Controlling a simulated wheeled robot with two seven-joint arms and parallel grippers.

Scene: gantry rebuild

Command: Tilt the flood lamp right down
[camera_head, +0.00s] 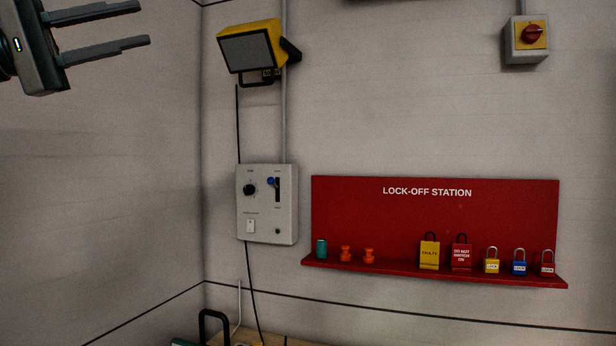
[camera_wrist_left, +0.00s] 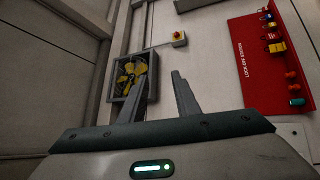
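The yellow flood lamp (camera_head: 249,48) is mounted high on the wall in the head view. Its dark glass face points forward and slightly down, and a black bracket shows below and to its right. My left gripper (camera_head: 143,25) is at the upper left, apart from the lamp and to its left. Its two fingers are spread with nothing between them and point right. The left wrist view also shows the open, empty fingers (camera_wrist_left: 157,84); I cannot see the lamp there. My right gripper is in neither view.
A grey control box (camera_head: 267,228) with a knob and a slider is below the lamp. A red lock-off board (camera_head: 350,210) with padlocks and tags is right of it. A red rotary switch (camera_head: 531,35) is upper right. A caged yellow fan (camera_wrist_left: 131,73) shows in the wrist view.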

